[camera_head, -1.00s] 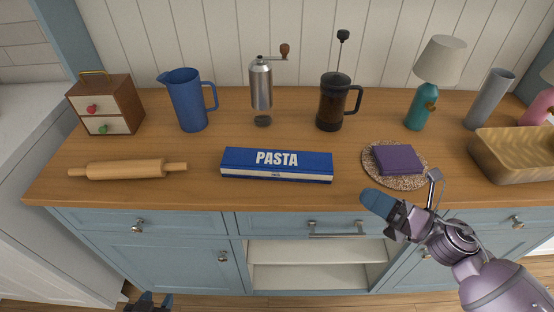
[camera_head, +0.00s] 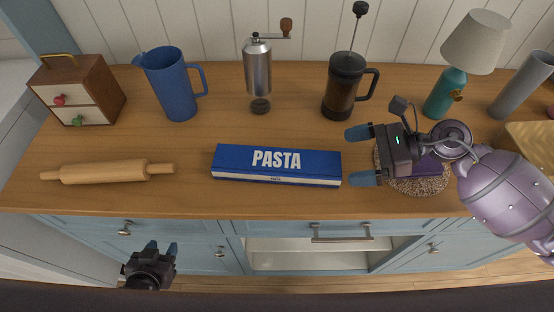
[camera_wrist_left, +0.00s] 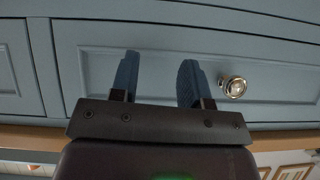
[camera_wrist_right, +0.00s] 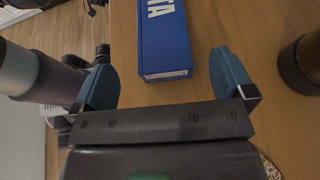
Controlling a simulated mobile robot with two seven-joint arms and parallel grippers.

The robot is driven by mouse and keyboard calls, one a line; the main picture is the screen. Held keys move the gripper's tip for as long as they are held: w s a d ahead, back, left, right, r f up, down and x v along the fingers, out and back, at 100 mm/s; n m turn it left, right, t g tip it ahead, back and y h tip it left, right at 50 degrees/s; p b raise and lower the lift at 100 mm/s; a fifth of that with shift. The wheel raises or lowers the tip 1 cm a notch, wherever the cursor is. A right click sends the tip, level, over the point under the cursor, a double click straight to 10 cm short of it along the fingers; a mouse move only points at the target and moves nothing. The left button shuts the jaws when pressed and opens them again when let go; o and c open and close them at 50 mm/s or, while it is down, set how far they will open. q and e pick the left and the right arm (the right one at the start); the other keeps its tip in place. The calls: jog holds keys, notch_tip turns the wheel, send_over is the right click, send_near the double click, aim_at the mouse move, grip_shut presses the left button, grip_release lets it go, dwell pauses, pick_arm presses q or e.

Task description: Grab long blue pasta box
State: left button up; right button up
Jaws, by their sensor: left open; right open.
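The long blue pasta box (camera_head: 277,165) lies flat on the wooden counter near its front edge, white "PASTA" lettering facing up. My right gripper (camera_head: 358,156) is open and empty just off the box's right end, its fingers pointing left. In the right wrist view the box's end (camera_wrist_right: 165,45) shows ahead of and between the open fingers (camera_wrist_right: 165,85), not touching them. My left gripper (camera_head: 161,250) is open and empty, low in front of the cabinet. In the left wrist view its fingers (camera_wrist_left: 157,80) face a blue drawer front.
A rolling pin (camera_head: 107,171) lies left of the box. A blue pitcher (camera_head: 173,85), coffee grinder (camera_head: 258,75) and French press (camera_head: 343,88) stand behind. Under my right arm are a round woven mat (camera_head: 420,187) and a purple item. A teal lamp (camera_head: 444,95) stands at right.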

aim_at(312, 162)
jog(key=shift+x, duration=1)
jog(key=shift+f+p+x, duration=0.2)
jog(key=shift+p+x, duration=0.15)
jog(key=shift+x, duration=2.4)
jog(key=shift+d, duration=0.1)
jog(key=shift+c, duration=0.2)
jog(key=c, duration=1.2)
jog(key=shift+r, duration=0.1)
